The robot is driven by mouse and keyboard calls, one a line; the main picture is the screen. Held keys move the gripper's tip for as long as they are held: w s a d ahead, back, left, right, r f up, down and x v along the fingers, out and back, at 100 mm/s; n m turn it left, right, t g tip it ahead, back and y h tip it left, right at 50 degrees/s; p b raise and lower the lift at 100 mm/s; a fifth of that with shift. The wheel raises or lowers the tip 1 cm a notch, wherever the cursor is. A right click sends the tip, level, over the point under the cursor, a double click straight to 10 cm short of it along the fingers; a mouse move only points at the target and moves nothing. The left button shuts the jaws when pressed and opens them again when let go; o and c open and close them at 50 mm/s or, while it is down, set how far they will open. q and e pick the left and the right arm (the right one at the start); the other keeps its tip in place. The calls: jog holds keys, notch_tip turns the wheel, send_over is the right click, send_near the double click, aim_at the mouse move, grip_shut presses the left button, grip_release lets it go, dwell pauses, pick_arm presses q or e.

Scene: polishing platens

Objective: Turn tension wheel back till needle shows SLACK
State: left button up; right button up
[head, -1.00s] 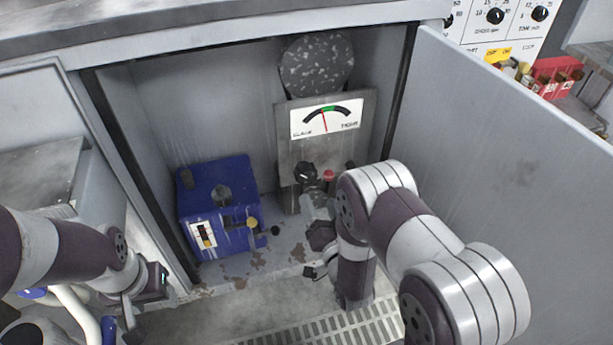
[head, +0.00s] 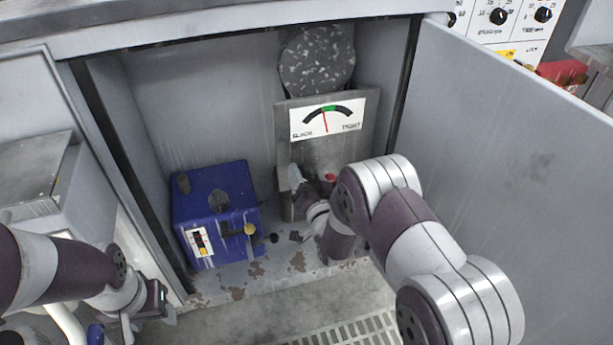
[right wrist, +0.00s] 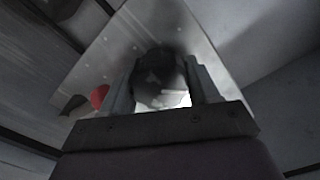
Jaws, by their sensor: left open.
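The tension gauge (head: 326,119) is a white dial marked SLACK on the left and TIGHT on the right, on a grey panel inside the open cabinet. Its red needle stands near the middle, by the green band. A dark round wheel (right wrist: 160,78) shows between my right gripper's fingers (right wrist: 162,88) in the right wrist view. I cannot tell whether both fingers press on it. In the head view my right gripper (head: 308,186) reaches the panel's lower part and mostly hides the wheel. My left gripper (head: 147,322) is open and empty at the lower left, outside the cabinet.
A red button (right wrist: 100,97) sits beside the wheel. A blue box (head: 215,210) with a yellow knob stands on the cabinet floor at left. A speckled grey disc (head: 317,61) is above the gauge. The open door (head: 520,150) bounds the right side.

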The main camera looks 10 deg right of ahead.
jog(key=shift+n, duration=0.4)
jog(key=shift+r+n+p, duration=0.1)
jog(key=shift+n+p, duration=0.5)
jog(key=shift+n, duration=0.4)
jog(key=n+p, duration=0.1)
jog(key=n, duration=0.3)
jog(key=shift+n, duration=0.4)
jog(key=shift+a, duration=0.1)
jog(key=o, duration=0.7)
